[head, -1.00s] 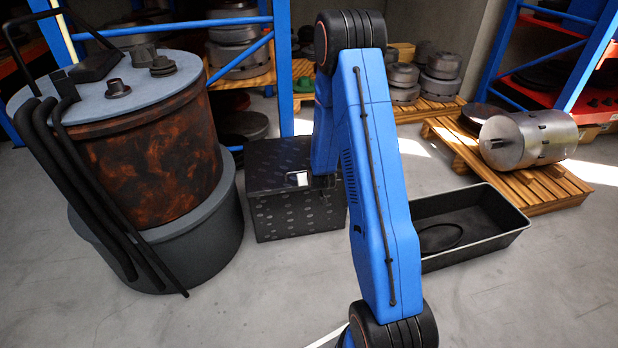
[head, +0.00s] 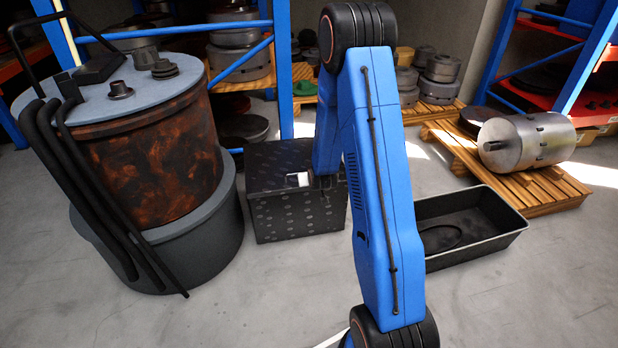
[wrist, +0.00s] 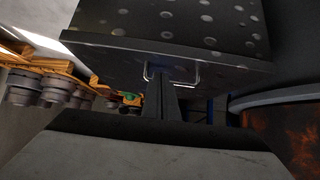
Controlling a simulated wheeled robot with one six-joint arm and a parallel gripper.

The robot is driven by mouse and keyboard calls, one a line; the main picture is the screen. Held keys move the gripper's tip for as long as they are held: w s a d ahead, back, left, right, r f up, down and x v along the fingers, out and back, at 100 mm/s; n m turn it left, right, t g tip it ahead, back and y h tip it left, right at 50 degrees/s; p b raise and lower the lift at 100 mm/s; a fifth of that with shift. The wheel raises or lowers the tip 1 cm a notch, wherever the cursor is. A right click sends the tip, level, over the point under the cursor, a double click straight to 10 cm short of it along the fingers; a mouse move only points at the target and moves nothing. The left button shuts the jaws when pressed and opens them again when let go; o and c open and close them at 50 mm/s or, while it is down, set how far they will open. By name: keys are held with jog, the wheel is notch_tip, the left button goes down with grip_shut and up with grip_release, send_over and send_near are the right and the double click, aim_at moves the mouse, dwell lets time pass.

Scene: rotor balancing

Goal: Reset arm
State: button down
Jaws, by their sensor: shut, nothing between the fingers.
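My blue arm (head: 378,190) stands folded in the middle of the head view, its elbow raised at the top. Its forearm points down toward the front of a black speckled box (head: 285,215), and my gripper is hard to make out there. In the wrist view my gripper (wrist: 162,76) shows as dark fingers, shut and empty. The fingertips overlap a thin metal handle (wrist: 196,78) on the box in the picture; I cannot tell whether they touch it. The box (wrist: 215,25) fills the upper part of the wrist view.
A large rusty drum (head: 150,155) with a grey lid and black hoses stands at left. A black tray (head: 475,240) lies right of my arm. A metal cylinder (head: 525,140) rests on a wooden pallet (head: 540,190). Racks stand behind; the front floor is clear.

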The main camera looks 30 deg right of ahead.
jog(key=s+a+f, duration=0.1)
jog(key=s+f, duration=0.1)
jog(key=s, duration=0.4)
jog(key=shift+a+f, duration=0.15)
jog(key=shift+a, duration=0.25)
jog(key=s+a+r+n+g+y, duration=0.1)
jog(key=s+a+r, duration=0.25)
jog(key=r, duration=0.45)
jog(key=s+a+r, duration=0.3)
jog(key=s+r, duration=0.1)
jog(key=r, duration=0.3)
jog(key=s+a+r+n+g+y, duration=0.1)
jog(key=s+a+r, duration=0.25)
jog(key=r, duration=0.45)
jog(key=s+a+r+g, duration=0.1)
jog(key=s+r, duration=0.2)
jog(key=s, duration=0.6)
jog(key=s+a+r, duration=0.2)
jog(key=s+r, duration=0.2)
jog(key=s, duration=0.5)
jog(key=s+a+r+n+g, duration=0.1)
jog(key=s+r, duration=0.3)
jog(key=s, duration=0.5)
jog(key=shift+s+a+r+g+y, duration=0.3)
jog(key=shift+s+a+y, duration=0.1)
jog(key=shift+a, duration=0.35)
